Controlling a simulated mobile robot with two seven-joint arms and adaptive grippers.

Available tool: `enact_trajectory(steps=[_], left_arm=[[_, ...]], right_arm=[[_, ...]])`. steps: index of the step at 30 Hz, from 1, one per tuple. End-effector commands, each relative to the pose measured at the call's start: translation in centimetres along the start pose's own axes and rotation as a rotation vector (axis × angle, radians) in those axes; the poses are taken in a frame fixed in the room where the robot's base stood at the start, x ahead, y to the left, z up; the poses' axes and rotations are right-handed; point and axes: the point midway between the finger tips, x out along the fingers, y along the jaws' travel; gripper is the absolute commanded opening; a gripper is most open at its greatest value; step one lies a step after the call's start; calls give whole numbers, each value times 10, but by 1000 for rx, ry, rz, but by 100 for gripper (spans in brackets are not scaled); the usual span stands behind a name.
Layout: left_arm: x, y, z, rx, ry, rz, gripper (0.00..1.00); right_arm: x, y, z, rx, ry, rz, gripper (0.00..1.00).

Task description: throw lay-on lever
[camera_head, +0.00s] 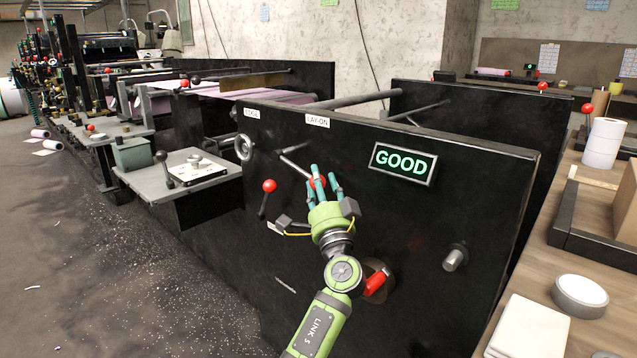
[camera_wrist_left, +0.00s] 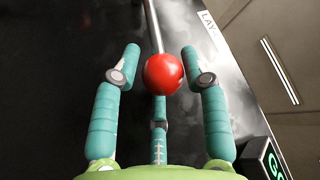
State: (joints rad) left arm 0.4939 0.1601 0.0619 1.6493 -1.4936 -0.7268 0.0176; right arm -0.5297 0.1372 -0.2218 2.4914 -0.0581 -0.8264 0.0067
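The lay-on lever (camera_head: 296,166) is a thin metal rod with a red ball knob, on the black machine side panel below the white LAY-ON label (camera_head: 317,121). In the head view my fingers partly cover its knob. In the left wrist view the red knob (camera_wrist_left: 163,74) sits between the two side fingertips, with the rod running up behind it. My left gripper (camera_head: 323,182) has green-blue fingers, spread open around the knob. A gap shows on both sides of the knob. Whether the third finger, below the knob, touches it I cannot tell. My right gripper is out of view.
A second red-knobbed lever (camera_head: 269,187) stands left of my gripper, below a handwheel (camera_head: 244,148). A lit GOOD sign (camera_head: 403,164) is at the upper right. A red handle (camera_head: 376,284) sits low beside my arm. A wooden bench (camera_head: 520,280) lies at right.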

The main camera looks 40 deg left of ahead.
Motion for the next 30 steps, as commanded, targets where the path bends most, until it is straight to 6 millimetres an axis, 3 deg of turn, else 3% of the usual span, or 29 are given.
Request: enact_trajectory(steps=[8,21,30], left_arm=[[-4,-2,1,-1,-3,-4,44],[-89,0,0,-1,-1,1,44],[-119,-1,-1,-1,0,-2,44]], right_arm=[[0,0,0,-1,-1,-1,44],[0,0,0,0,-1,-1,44],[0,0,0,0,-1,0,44]])
